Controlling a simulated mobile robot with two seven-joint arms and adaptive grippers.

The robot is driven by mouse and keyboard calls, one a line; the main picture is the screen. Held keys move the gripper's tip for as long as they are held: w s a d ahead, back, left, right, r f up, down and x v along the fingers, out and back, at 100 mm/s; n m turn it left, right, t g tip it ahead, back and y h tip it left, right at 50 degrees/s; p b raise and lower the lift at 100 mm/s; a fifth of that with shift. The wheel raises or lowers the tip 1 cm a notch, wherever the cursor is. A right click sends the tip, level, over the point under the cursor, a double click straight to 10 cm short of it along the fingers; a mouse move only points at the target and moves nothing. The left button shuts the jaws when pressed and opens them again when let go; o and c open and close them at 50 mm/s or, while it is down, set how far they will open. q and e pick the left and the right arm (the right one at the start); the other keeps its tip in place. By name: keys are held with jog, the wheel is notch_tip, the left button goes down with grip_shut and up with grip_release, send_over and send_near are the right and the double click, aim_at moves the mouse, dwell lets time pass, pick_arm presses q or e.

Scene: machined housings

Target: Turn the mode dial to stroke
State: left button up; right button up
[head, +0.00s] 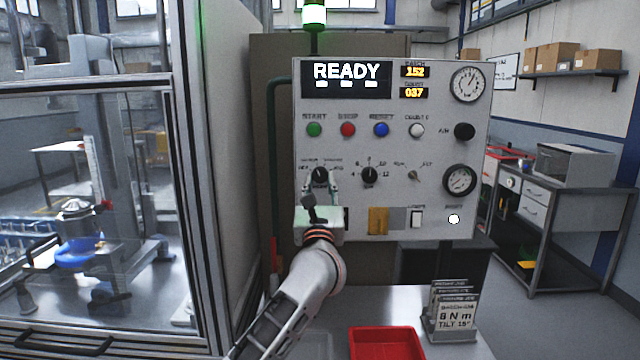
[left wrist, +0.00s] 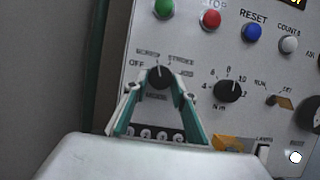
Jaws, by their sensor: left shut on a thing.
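The mode dial (head: 320,173) is a black knob at the lower left of the grey control panel (head: 440,130). In the left wrist view the mode dial (left wrist: 158,76) has labels around it, with OFF at its left and STROKE at its upper right. Its white mark appears to point roughly upward, between the two upper labels; the exact setting is hard to read. My left gripper (head: 320,184) comes from below and is shut on the dial. Its fingertips (left wrist: 160,80) sit on either side of the knob. My right gripper is not in view.
A torque dial (head: 370,175) sits right of the mode dial, with green, red, blue and white buttons above. The display (head: 346,80) reads READY. A red tray (head: 386,343) and a card stand (head: 452,312) are on the table below. A glazed machine enclosure stands at left.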

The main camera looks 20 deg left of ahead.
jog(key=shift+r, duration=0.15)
pick_arm(q)
jog(key=shift+m+p, duration=0.3)
jog(key=shift+m, duration=0.1)
jog(key=shift+a+r+m+h+p, duration=0.1)
jog(key=shift+m+h+p, duration=0.3)
jog(key=shift+m+h, duration=0.3)
jog(key=m+h, duration=0.1)
jog(key=m, duration=0.1)
jog(key=shift+a+m, duration=0.1)
jog(key=shift+m, duration=0.2)
jog(key=shift+m+h, duration=0.4)
jog(key=shift+m, duration=0.2)
jog(key=m+h, duration=0.1)
jog(key=m, duration=0.2)
jog(key=m+h, duration=0.2)
jog(key=m, duration=0.1)
jog(key=shift+s+a+r, duration=0.1)
jog(key=shift+a, duration=0.1)
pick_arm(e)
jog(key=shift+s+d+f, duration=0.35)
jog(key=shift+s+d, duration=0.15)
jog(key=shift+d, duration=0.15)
pick_arm(q)
jog(key=shift+m, duration=0.4)
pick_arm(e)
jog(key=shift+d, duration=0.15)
